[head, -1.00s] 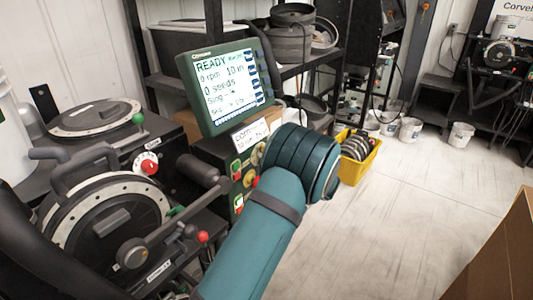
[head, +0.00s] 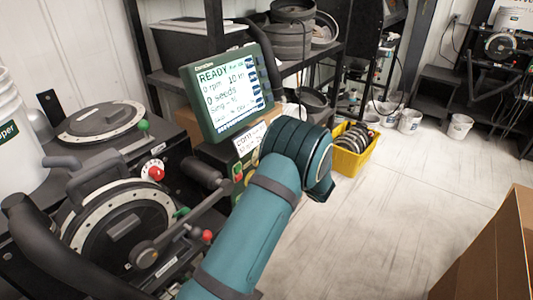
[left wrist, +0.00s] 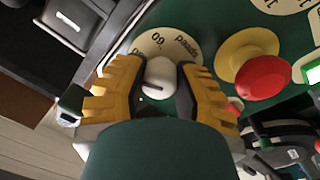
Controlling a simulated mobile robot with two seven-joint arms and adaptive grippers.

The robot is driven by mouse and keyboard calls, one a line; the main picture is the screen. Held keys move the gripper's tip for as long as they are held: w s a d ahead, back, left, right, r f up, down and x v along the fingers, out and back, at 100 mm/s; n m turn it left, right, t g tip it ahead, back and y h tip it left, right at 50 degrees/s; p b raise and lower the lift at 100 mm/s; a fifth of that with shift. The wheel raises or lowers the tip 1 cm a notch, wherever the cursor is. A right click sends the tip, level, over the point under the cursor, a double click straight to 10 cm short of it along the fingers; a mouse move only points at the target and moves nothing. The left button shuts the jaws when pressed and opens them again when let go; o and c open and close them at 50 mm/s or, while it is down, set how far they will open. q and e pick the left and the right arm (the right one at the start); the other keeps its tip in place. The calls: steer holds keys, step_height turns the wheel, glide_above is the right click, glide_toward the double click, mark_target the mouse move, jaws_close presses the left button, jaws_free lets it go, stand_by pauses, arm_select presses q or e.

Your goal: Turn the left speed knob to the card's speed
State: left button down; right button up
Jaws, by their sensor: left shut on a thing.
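The white speed knob (left wrist: 160,77) shows in the left wrist view, on a pale dial plate (left wrist: 172,43) printed "speed" and a number that looks like 60. A dark line marks the knob's face. My left gripper (left wrist: 158,82) is shut on the knob, with one yellow-and-black finger on each side. In the head view my teal left arm hides the gripper and the knob. The card (head: 249,139) is a white label below the green display (head: 227,92); its writing is too small to read surely. The display shows READY, 0 rpm and 0 seeds. My right gripper is out of view.
A red mushroom button (left wrist: 263,77) on a yellow base stands close beside the knob. The seed meter (head: 115,215) with its crank is left of my arm. A yellow crate (head: 355,155) stands on the floor; a cardboard box (head: 497,250) is at right. Open floor lies between.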

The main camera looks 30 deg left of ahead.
arm_select(q)
steer(key=shift+r+m+p, duration=0.1)
steer(key=shift+m+p, duration=0.4)
steer(key=shift+m, duration=0.4)
steer(key=c, duration=0.6)
jaws_free()
steer(key=shift+a, duration=0.1)
steer(key=d, duration=0.4)
steer(key=s+d, duration=0.1)
steer(key=d, duration=0.7)
steer(key=shift+s+f, duration=0.3)
steer(key=shift+s, duration=0.1)
